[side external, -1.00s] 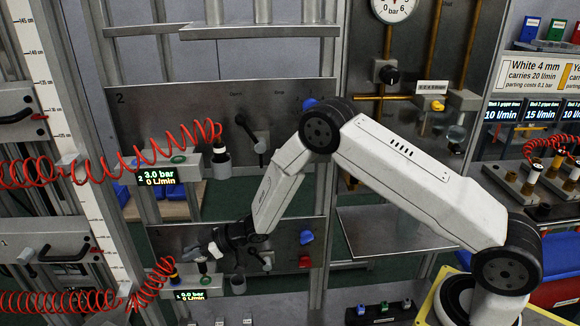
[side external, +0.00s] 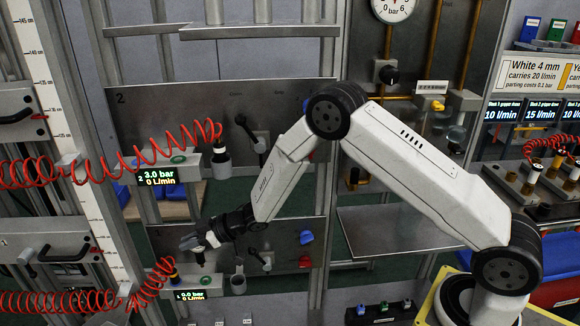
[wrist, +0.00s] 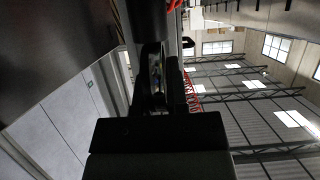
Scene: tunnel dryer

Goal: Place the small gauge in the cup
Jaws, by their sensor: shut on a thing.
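My gripper (side external: 196,241) is at the lower panel on the left, pointing left and held above the lower station's block. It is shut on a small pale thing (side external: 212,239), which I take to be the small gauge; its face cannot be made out. In the wrist view, my gripper (wrist: 155,75) closes around something mostly hidden by the dark fingers. A small grey cup (side external: 238,284) sits at the right end of the lower station, right of and below my gripper. A similar grey cup (side external: 222,167) is on the upper station.
Red coiled hoses (side external: 155,280) hang at the left close to my gripper. The upper panel (side external: 150,110) carries a black lever (side external: 250,134). A bare metal shelf (side external: 390,232) lies to the right.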

